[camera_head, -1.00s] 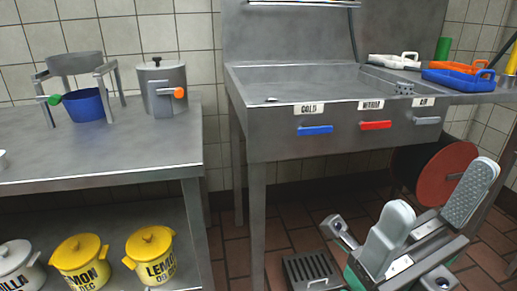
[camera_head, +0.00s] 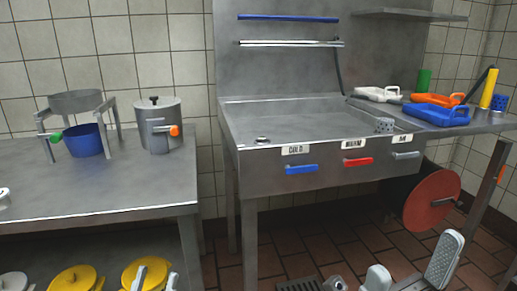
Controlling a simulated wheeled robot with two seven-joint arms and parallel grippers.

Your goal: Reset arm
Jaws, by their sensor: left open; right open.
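My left gripper (camera_head: 155,279) shows only as two grey fingertips at the bottom edge, in front of a yellow lidded pot. The fingertips are apart with nothing seen between them. My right gripper (camera_head: 411,268) is at the bottom right, below the steel sink unit. Its two grey fingers are spread wide and nothing is seen between them. The rest of both arms is cut off by the lower edge of the view.
A steel table (camera_head: 100,190) at left bears a blue pot (camera_head: 84,142) under a stand and a steel canister (camera_head: 158,104). The sink unit (camera_head: 300,118) stands centre. Trays (camera_head: 437,97) lie on the right counter. A red disc (camera_head: 432,201) is below.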

